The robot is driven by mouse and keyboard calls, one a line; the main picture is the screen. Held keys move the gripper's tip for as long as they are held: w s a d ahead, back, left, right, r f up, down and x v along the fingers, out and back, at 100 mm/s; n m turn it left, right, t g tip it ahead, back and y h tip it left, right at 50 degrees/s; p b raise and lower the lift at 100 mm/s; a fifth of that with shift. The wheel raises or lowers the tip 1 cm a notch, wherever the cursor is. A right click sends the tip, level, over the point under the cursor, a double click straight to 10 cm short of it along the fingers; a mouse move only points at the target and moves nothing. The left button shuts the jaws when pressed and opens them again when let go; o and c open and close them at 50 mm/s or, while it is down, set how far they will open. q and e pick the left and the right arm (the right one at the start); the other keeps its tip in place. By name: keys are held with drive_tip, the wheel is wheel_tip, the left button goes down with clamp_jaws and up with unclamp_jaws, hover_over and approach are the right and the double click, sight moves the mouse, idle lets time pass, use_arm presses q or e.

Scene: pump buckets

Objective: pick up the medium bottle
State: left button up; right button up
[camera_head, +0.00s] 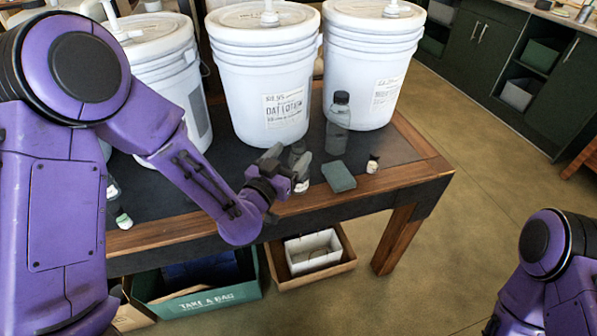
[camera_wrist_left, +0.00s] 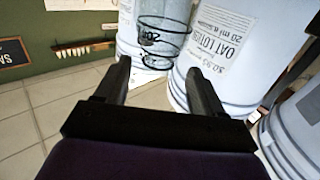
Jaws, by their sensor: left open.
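A clear bottle with dark markings (camera_wrist_left: 163,38) stands ahead of my left gripper (camera_wrist_left: 159,72) in the left wrist view, beyond the gap between the fingers. My left gripper (camera_head: 289,160) is open and empty, low over the table's front edge in the head view. The small grey-looking bottle (camera_head: 297,147) just behind its fingertips is mostly hidden by them; it appears to be the medium one. A taller clear bottle with a dark cap (camera_head: 338,125) stands to its right. My right gripper is not in view.
Large white buckets (camera_head: 268,80) stand behind the bottles on the dark, wood-edged table (camera_head: 418,170). A grey-green block (camera_head: 339,177) lies right of my left gripper. Another small bottle (camera_head: 123,219) is at left. Boxes (camera_head: 312,255) sit beneath. Open floor lies right.

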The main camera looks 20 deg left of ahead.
sight(295, 151)
use_arm(q)
drive_tip(key=shift+w+d+r+p, duration=0.15)
drive_tip(key=shift+w+d, duration=0.1)
drive_tip(key=shift+w, duration=0.7)
drive_tip(key=shift+w+d+p, duration=0.15)
drive_tip(key=shift+w+d, duration=0.1)
drive_tip(key=shift+w, duration=0.65)
clamp_jaws()
